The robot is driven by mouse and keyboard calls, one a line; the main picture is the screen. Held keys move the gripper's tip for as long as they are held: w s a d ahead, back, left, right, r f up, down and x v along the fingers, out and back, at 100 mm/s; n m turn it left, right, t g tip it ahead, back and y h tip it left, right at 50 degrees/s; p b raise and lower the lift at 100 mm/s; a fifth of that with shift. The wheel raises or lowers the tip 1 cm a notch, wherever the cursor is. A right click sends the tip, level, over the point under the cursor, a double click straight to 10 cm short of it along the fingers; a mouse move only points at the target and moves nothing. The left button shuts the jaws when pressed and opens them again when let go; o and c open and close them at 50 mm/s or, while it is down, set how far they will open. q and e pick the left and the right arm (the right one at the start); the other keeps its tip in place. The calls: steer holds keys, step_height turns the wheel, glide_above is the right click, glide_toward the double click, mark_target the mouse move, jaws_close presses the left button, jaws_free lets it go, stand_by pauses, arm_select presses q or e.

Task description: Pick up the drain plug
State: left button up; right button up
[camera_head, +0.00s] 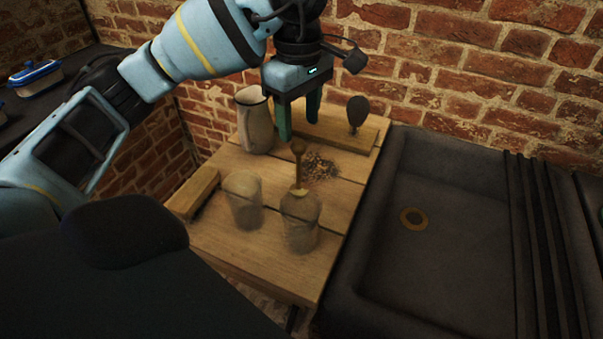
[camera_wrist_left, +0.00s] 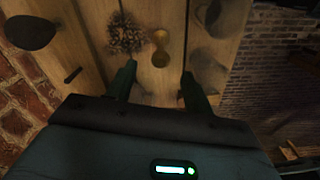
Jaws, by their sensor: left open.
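A round brass fitting with a dark centre (camera_head: 414,218) lies on the floor of the dark sink. I cannot tell whether it is the drain plug or the bare drain. My left gripper (camera_head: 299,118) is open and empty, pointing down above the back of the wooden table, left of the sink and apart from the fitting. In the left wrist view its fingers (camera_wrist_left: 157,75) are spread with nothing between them, over the planks. The fitting is not clearly visible in that view. My right gripper is not in view.
A dark round-headed object (camera_head: 357,112) stands on a board at the back. The sink basin (camera_head: 375,265) is otherwise clear.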

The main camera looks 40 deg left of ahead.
mark_target(299, 142)
arm_select(q)
steer(key=shift+s+f, duration=0.1)
steer(key=shift+f, duration=3.45)
jaws_close()
steer(key=shift+r, duration=0.1)
